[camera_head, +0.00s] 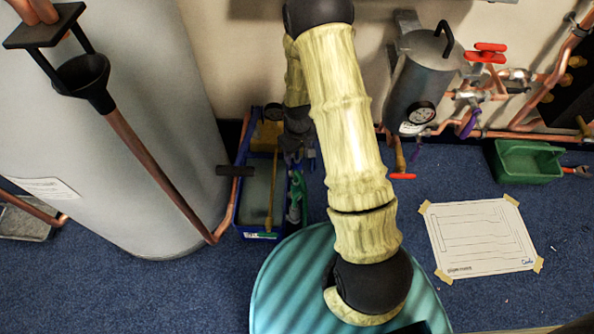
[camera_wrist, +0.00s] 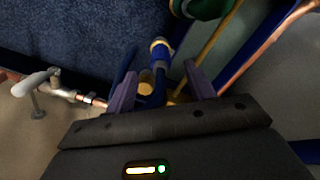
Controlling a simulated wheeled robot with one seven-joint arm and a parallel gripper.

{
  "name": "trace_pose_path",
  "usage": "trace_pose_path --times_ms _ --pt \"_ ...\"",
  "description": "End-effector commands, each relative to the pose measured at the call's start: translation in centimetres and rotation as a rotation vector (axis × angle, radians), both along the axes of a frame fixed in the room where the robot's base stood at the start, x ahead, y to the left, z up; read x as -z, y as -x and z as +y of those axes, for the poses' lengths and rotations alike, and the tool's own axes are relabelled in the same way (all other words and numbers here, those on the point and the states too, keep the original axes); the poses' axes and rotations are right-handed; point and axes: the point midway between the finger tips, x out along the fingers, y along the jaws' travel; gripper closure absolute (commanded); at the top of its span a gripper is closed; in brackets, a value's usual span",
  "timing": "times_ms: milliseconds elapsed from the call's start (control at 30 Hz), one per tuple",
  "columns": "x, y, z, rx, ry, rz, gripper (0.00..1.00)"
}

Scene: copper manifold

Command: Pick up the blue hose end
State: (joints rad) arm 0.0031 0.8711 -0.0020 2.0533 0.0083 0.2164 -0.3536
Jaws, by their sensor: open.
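The blue hose end (camera_wrist: 160,52), with a brass-coloured ring, shows in the wrist view just beyond my fingertips. Its blue body runs back toward the gap between my fingers. My gripper (camera_wrist: 160,80) is open, with one purple finger on each side of this line. I cannot tell whether either finger touches the hose or how deep it sits between them. In the head view my gripper is over the back of the blue crate (camera_head: 262,236), largely hidden by my arm. The hose end cannot be made out there.
The crate also holds a yellow rod (camera_head: 271,195) and a green item (camera_head: 296,197). A copper pipe (camera_head: 230,200) and a large grey cylinder (camera_head: 150,130) stand close on its left. A grey tank (camera_head: 420,85) with a gauge is at right.

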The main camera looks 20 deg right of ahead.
Motion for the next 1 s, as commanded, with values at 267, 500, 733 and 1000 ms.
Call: trace_pose_path --times_ms 267,500,733,1000 --pt "2.8 0.0 0.0 0.001 0.000 0.000 0.46" --pt "2.7 0.0 0.0 0.001 0.000 0.001 0.46" --pt "4.1 -0.2 0.1 0.000 0.000 0.001 0.46" --pt "7.1 -0.5 0.2 0.000 0.001 0.002 0.46"
